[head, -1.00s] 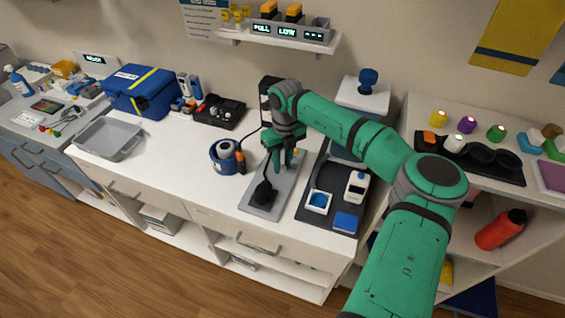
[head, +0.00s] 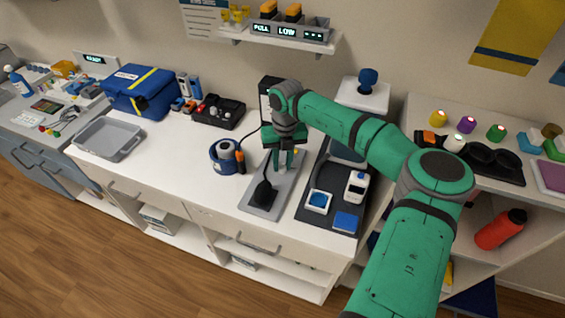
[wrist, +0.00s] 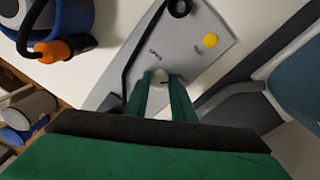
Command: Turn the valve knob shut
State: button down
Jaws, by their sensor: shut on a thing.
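The grey valve plate (head: 254,205) lies on the white counter. It also fills the middle of the wrist view (wrist: 196,38). A small pale knob (wrist: 160,77) stands on the plate between small printed labels. My gripper (wrist: 162,86) points down over the plate and its green fingers are closed on the knob, one on each side. In the head view my gripper (head: 283,163) is at the far half of the plate. The fingers hide much of the knob, and I cannot tell its exact angle.
A black plug-like part with a cable (head: 264,192) lies on the plate's near half. A yellow button (wrist: 210,40) is on the plate beside the knob. A blue round holder (head: 222,156) stands left and a dark tray (head: 334,180) lies right. Open counter lies left of the holder.

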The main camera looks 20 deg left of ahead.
aim_at(283, 165)
jog(key=shift+w+a+r, duration=0.1)
jog(key=c, duration=1.5)
grip_release()
jog(key=r, duration=1)
jog(key=shift+d+r, duration=0.25)
jog(key=shift+r, duration=0.1)
